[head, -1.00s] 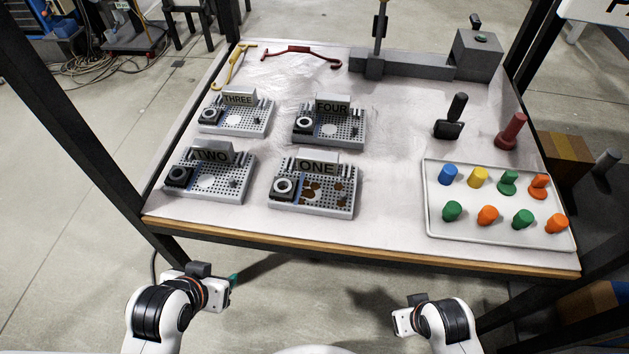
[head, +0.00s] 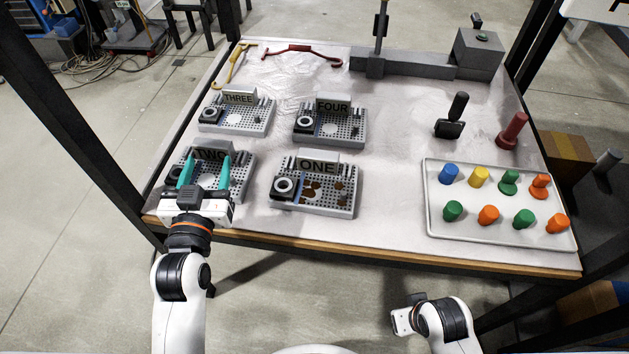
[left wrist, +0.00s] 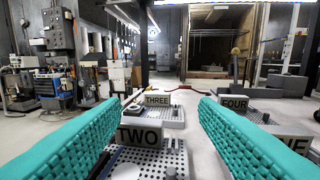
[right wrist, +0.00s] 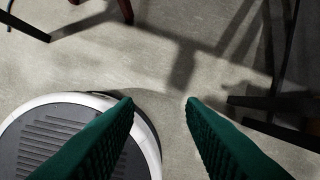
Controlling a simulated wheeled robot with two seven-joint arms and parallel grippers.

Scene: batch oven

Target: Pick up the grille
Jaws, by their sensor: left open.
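Several grey perforated plates lie on the table, each with a label block; I cannot tell which one is the grille. Plate TWO (head: 241,187) is front left, plate ONE (head: 342,200) front middle, with brown spots, plate THREE (head: 258,124) and plate FOUR (head: 350,133) behind. My left gripper (head: 206,162) is open and empty, its teal fingers over plate TWO. In the left wrist view label TWO (left wrist: 140,136) shows between the fingers. My right gripper (right wrist: 160,103) is open and empty, low in front of the table.
A white tray (head: 432,205) with coloured knobs is at the right. A black-handled tool (head: 450,127) and a dark red handle (head: 512,131) stand behind it. Yellow (head: 233,70) and red (head: 300,51) hooked bars lie at the back. The table's middle right is clear.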

